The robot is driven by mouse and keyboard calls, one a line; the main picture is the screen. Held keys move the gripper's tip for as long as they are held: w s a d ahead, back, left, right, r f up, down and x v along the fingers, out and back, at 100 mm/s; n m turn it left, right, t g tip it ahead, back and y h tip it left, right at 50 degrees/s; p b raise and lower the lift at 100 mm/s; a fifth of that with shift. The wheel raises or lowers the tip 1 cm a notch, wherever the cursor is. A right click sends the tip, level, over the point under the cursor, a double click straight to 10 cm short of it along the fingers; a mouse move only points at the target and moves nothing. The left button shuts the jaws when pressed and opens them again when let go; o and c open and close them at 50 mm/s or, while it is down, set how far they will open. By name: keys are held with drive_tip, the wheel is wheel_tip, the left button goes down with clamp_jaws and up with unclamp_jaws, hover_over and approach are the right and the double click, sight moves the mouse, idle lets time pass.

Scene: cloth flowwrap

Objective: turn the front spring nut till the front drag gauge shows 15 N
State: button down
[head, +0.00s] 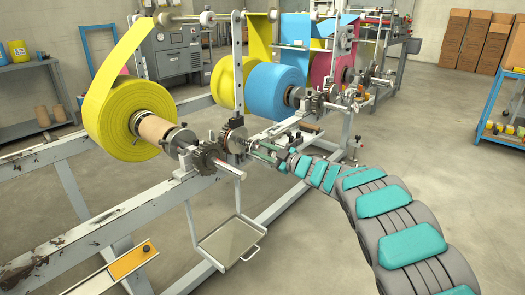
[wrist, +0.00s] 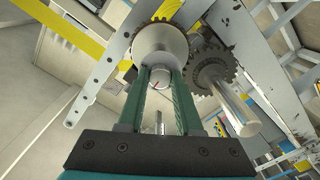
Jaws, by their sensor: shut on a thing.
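My gripper (head: 258,147) reaches in from the right at the end of my arm, beside the front yellow roll's shaft. In the wrist view its two green fingers (wrist: 161,74) close on a small round metal piece, which I take for the front spring nut (wrist: 160,78); a thin red mark shows by it. A pale round disc (wrist: 160,46) with a toothed rim sits just beyond the fingertips. In the head view the fingers hide the nut. I cannot make out the front drag gauge or its reading.
A dark toothed wheel (wrist: 214,72) and its bare shaft (wrist: 238,115) stand close right of the fingers. The yellow roll (head: 108,118) is at left; a blue roll (head: 272,92) stands behind. A grey hanging tray (head: 230,243) is below.

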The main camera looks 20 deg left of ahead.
drive_tip(key=shift+f+m, duration=0.1)
drive_tip(key=shift+m, duration=1)
drive_tip(key=c, duration=0.6)
unclamp_jaws()
drive_tip(key=shift+d, duration=0.15)
drive_tip(key=b+v, duration=0.1)
drive_tip(key=v, duration=0.6)
drive_tip(key=shift+s+d, duration=0.1)
drive_tip(key=shift+d, duration=0.2)
